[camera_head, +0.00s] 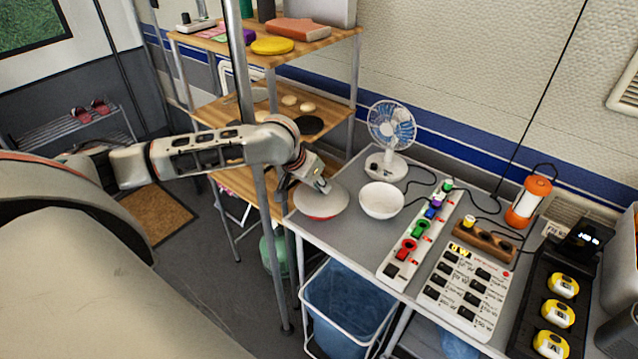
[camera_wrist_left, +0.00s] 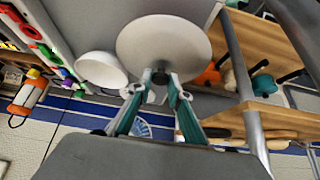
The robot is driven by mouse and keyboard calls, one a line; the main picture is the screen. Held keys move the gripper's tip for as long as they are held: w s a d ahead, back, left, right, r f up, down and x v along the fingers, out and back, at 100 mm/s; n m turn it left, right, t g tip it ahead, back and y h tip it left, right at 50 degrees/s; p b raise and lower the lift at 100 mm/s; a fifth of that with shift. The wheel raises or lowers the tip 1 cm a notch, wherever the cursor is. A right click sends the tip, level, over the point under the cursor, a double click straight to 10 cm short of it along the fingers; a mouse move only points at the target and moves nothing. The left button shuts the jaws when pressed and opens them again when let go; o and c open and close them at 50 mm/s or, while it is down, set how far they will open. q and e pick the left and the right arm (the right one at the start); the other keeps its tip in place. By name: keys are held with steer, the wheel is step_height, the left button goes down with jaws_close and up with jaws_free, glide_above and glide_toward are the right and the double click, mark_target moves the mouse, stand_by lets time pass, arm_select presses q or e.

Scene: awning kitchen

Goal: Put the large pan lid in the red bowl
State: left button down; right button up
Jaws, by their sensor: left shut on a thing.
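The large pan lid (camera_head: 318,199) is a pale grey disc at the left end of the grey table. A strip of red (camera_head: 321,218) shows just under its front edge, which looks like the red bowl, mostly hidden by the lid. I cannot tell whether the lid touches it. My left gripper (camera_head: 324,187) is above the lid, shut on its knob. In the left wrist view the lid (camera_wrist_left: 165,42) spreads beyond the fingertips (camera_wrist_left: 160,77). My right gripper is in neither view.
A white bowl (camera_head: 381,201) stands close to the right of the lid, with a small fan (camera_head: 391,130) behind it. A metal post (camera_head: 265,215) and wooden shelves (camera_head: 235,108) stand to the left. A power strip (camera_head: 415,243) lies farther right.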

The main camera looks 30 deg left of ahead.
arm_select(q)
steer(key=shift+f, duration=0.35)
steer(key=c, duration=1.9)
jaws_free()
steer(key=shift+s+r, duration=0.1)
steer(key=shift+r, duration=0.55)
steer(key=v, duration=1.1)
steer(key=shift+s+r, duration=0.15)
steer(key=shift+r, duration=0.05)
steer(key=shift+f, duration=0.1)
